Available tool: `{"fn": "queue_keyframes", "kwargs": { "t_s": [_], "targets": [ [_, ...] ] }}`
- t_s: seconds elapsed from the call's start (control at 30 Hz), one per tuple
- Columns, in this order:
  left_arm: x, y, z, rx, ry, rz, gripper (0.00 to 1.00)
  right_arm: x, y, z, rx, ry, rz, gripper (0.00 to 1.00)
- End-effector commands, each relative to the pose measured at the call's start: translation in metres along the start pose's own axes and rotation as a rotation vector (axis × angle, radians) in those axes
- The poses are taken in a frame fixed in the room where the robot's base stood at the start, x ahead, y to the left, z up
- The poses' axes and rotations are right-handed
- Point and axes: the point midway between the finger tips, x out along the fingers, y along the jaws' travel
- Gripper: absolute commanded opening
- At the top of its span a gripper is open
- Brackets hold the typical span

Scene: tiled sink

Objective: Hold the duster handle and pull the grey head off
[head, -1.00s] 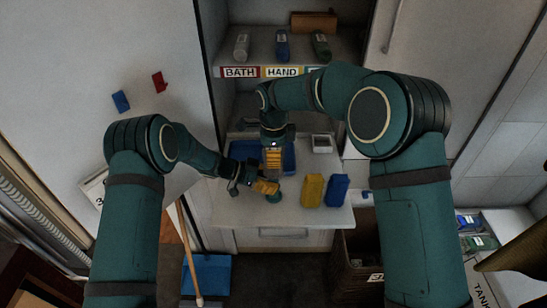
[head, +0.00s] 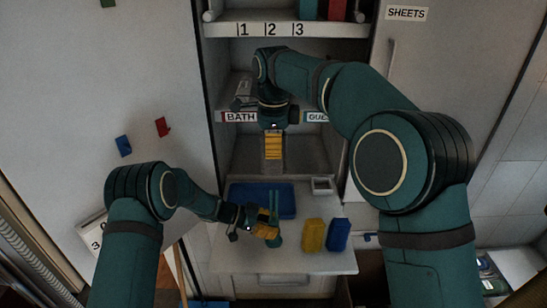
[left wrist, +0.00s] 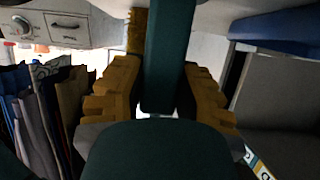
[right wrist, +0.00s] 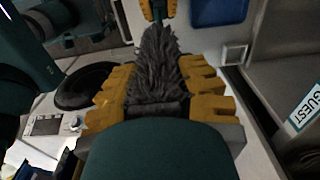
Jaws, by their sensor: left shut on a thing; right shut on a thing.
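The duster's teal handle (head: 274,205) stands roughly upright above the counter, with two thin prongs pointing up. My left gripper (head: 268,233) is shut on its lower part. The handle also shows between the yellow fingers in the left wrist view (left wrist: 168,50). My right gripper (head: 273,152) is higher up, above the prongs, with its fingers pointing down. In the right wrist view it is shut on the grey fluffy duster head (right wrist: 155,70). The head appears apart from the prongs.
A blue tray (head: 242,200) lies on the white counter (head: 222,250) behind the handle. A small white box (head: 322,186) is at the back right. A yellow block (head: 313,236) and a blue block (head: 338,235) stand right of my left gripper. Shelves rise behind.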

Motion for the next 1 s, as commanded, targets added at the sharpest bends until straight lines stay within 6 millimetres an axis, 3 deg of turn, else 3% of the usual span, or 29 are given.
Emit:
{"fn": "queue_keyframes", "kwargs": {
  "t_s": [0.27, 0.3, 0.33, 0.73, 1.0],
  "targets": [
    [0.000, 0.001, 0.002, -0.003, -0.004, 0.001, 0.00, -0.001, 0.000, 0.000, 0.000, 0.000, 0.000, 0.00],
    [0.000, 0.001, 0.002, -0.003, -0.004, 0.001, 0.47, -0.001, 0.000, 0.000, 0.000, 0.000, 0.000, 0.00],
    [0.000, 0.001, 0.002, -0.003, -0.003, 0.001, 0.58, -0.001, 0.000, 0.000, 0.000, 0.000, 0.000, 0.00],
    [-0.005, 0.000, 0.001, 0.000, -0.001, -0.001, 0.59, -0.001, 0.000, 0.000, 0.000, 0.000, 0.000, 0.00],
    [-0.049, -0.001, 0.001, 0.000, -0.001, -0.004, 0.59, -0.001, 0.000, 0.000, 0.000, 0.000, 0.000, 0.00]
  ]
}}
